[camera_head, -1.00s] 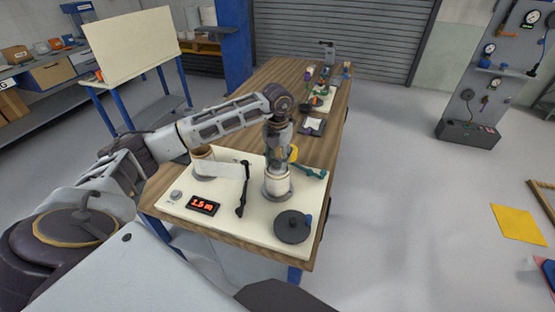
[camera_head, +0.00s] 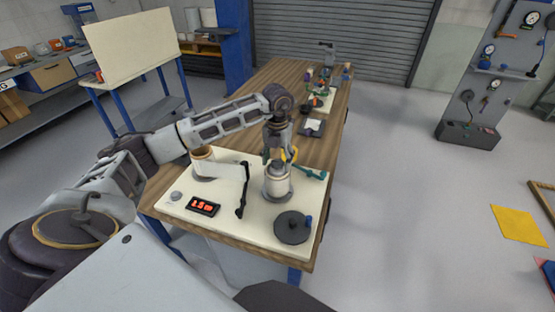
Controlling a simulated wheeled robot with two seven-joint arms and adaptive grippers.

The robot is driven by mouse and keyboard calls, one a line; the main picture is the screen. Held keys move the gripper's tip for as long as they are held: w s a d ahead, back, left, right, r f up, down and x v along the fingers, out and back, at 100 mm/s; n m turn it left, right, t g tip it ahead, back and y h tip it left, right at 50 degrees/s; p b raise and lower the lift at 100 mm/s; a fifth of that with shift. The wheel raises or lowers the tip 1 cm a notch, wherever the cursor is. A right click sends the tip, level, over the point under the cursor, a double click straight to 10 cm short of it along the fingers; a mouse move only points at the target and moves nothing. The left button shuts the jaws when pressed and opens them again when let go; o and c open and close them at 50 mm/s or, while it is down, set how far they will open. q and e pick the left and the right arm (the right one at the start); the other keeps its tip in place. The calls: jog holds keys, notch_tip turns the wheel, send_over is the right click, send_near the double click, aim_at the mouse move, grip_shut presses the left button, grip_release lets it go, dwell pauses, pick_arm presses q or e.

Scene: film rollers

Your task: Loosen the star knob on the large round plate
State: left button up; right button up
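A dark round plate (camera_head: 292,229) lies flat at the near right corner of the cream panel (camera_head: 225,228), with a small blue knob (camera_head: 308,220) at its edge. My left gripper (camera_head: 277,163) points down over an upright pale roller (camera_head: 276,190). Its fingers are at the roller's top, and it is unclear whether they touch it or how far apart they are. A yellow part (camera_head: 291,154) shows just behind the gripper. No star shape can be made out, and the top of the roller is partly hidden by the gripper. My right gripper is out of view.
A second roller (camera_head: 203,163), a white arm with a black lever (camera_head: 242,192), a red-lit display (camera_head: 203,206) and a teal handle (camera_head: 314,173) are on the panel. Small devices stand farther back on the wooden bench (camera_head: 283,86).

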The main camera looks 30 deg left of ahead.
aim_at(277, 162)
pick_arm(q)
notch_tip(277, 162, up, 12)
dwell(1.0)
jog(key=shift+f, duration=0.1)
dwell(0.5)
